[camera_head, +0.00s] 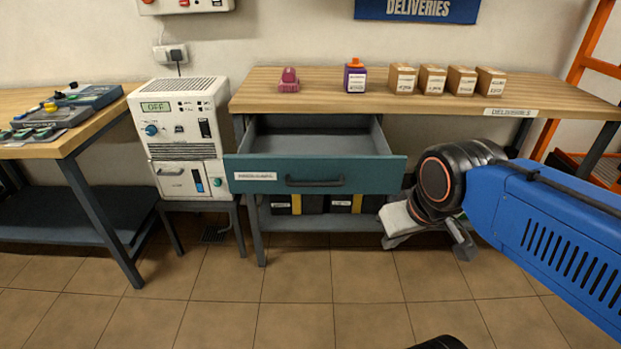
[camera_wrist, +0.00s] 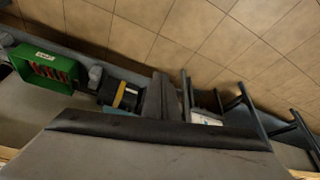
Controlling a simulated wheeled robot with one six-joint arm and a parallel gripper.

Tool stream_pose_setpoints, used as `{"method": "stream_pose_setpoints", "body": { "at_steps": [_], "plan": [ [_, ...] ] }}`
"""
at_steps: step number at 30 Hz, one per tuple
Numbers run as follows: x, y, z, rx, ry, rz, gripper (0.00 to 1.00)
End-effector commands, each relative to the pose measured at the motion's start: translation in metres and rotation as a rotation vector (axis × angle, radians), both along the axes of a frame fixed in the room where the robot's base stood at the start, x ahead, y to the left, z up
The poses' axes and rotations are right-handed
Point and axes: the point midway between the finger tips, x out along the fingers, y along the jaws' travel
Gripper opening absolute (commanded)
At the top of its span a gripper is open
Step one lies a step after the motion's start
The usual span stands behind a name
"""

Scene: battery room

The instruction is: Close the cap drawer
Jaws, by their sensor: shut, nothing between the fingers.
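The drawer (camera_head: 256,174) under the wooden bench stands pulled out, its grey inside showing from above and looking empty. Its teal front has a dark bar handle (camera_head: 315,182) and a white label too small to read. My gripper (camera_head: 392,239) is shut and empty, low beside the right end of the drawer front. Whether it touches the drawer is not clear. The wrist view shows its dark fingers (camera_wrist: 161,97) together. I cannot make out the drawer front or handle in the wrist view.
The bench top (camera_head: 330,104) holds a pink object (camera_head: 289,80), a purple bottle (camera_head: 355,77) and several cardboard boxes. A white machine (camera_head: 182,135) stands left of the drawer. Black-and-yellow items sit on the shelf below. The floor (camera_head: 290,300) in front is clear. The wrist view shows a green crate (camera_wrist: 30,80).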

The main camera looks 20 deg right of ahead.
Motion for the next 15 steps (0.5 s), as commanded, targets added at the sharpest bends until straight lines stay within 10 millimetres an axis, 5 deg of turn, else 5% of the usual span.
{"method": "stream_pose_setpoints", "body": {
  "at_steps": [5,15],
  "plan": [
    [0.02,0.01,0.016,-0.097,0.02,0.229,0.0],
    [0.09,0.063,0.064,-0.444,0.073,1.059,0.0]
  ]
}}
